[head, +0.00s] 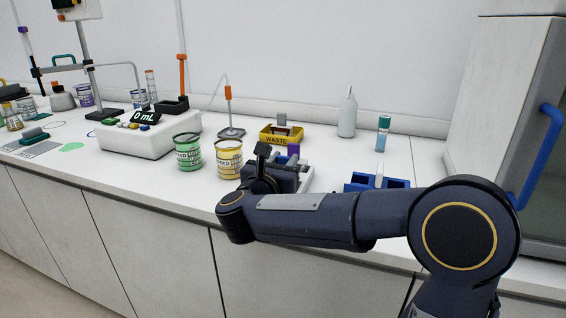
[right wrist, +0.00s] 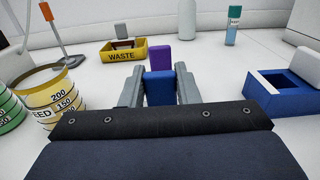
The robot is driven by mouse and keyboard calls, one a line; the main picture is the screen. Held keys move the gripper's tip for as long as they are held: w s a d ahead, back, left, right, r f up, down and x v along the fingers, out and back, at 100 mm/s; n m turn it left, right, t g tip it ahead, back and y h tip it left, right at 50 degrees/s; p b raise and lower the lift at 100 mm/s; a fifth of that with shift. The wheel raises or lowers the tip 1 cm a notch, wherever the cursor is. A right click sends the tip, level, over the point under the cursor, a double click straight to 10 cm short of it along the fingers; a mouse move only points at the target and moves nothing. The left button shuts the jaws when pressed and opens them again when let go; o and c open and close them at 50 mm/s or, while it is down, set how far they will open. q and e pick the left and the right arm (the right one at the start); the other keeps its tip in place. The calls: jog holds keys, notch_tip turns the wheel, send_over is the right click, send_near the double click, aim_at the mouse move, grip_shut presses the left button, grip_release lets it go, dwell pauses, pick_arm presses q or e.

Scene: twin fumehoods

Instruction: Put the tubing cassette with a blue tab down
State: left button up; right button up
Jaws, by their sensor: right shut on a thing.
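My right gripper (head: 290,172) reaches in over the bench near its front edge. In the right wrist view its two grey fingers (right wrist: 160,92) are shut on the tubing cassette's blue tab (right wrist: 159,87). The cassette's body below the tab is hidden by my gripper, so I cannot tell whether it touches the bench. A purple block (right wrist: 160,54) stands just beyond the blue tab; it also shows in the head view (head: 293,149). My left gripper is not in view.
A blue open holder (right wrist: 278,93) with a grey block stands to the right. A yellow WASTE tray (right wrist: 123,54) with a grey piece is behind left. A yellow-labelled beaker (head: 229,160) and a green one (head: 187,153) stand left. A teal-capped bottle (head: 383,134) is behind right.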

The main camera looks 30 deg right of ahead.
jog(key=shift+f, duration=0.15)
jog(key=o, duration=1)
jog(key=shift+c, duration=0.2)
